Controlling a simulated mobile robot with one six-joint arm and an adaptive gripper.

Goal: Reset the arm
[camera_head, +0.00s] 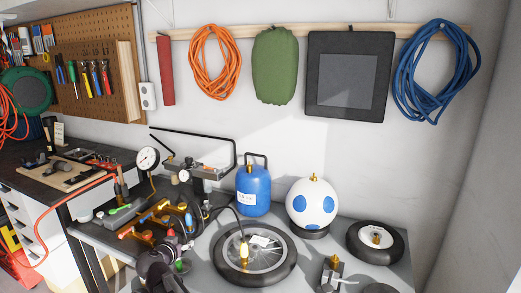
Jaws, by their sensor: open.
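A dark jointed shape at the bottom edge, left of centre, looks like my gripper (172,250). It is open, with its far end near the brass manifold (160,222) and its coloured valve handles. It is small and dark against the clutter, so I cannot tell whether it touches anything. I see nothing held in it. The rest of my arm is mostly out of view below.
On the grey bench top (318,248) stand a spoked wheel (285,262), a blue gas bottle (253,190), a white ball-shaped tank (312,203), a small tyre (392,247) and a brass-topped fitting (333,270). A pressure gauge (148,158) rises at left. Hoses hang on the wall.

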